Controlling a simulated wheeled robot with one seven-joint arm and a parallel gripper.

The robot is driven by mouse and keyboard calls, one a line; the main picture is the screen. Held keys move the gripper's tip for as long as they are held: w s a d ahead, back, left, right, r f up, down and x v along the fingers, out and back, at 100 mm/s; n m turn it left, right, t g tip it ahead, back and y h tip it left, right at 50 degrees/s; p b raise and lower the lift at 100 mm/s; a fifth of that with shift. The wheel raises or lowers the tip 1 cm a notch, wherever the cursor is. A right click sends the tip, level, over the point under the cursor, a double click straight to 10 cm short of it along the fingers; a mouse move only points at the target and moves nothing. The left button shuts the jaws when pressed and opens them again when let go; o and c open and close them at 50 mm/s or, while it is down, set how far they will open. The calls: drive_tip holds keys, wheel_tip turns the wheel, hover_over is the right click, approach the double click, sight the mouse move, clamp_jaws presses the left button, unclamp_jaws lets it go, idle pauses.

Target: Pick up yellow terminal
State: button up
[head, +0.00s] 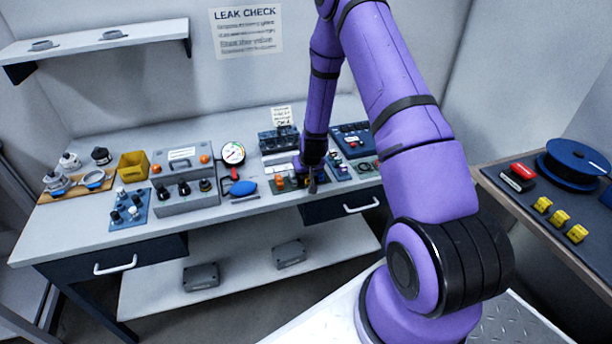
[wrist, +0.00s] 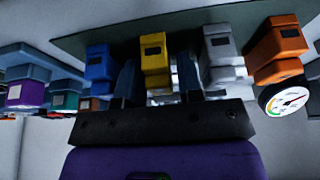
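The yellow terminal (wrist: 154,52) is a small stepped block with a dark window, near the middle of the wrist view. It stands in a row between a blue terminal (wrist: 98,68) and a white one (wrist: 221,50). The two dark fingers of my gripper (wrist: 157,72) are apart, one on each side of the yellow terminal. I cannot tell whether they touch it. In the head view my gripper (head: 313,180) points down at the front part of the bench, and the yellow terminal there is hidden or too small to make out.
An orange terminal (wrist: 277,48) and a gauge (wrist: 284,98) are close by. In the head view, a blue oval thing (head: 243,187) and a grey box (head: 185,190) lie left of my gripper. Several yellow blocks (head: 559,218) sit on the right bench.

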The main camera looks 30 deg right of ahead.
clamp_jaws()
drive_tip(key=shift+r, duration=0.8)
wheel_tip(320, 180, up, 2)
drive_tip(key=shift+r, duration=0.15)
drive_tip(key=s+a+r, duration=0.1)
drive_tip(key=s, duration=1.5)
drive_tip(key=shift+a, duration=0.25)
drive_tip(key=c, duration=0.6)
unclamp_jaws()
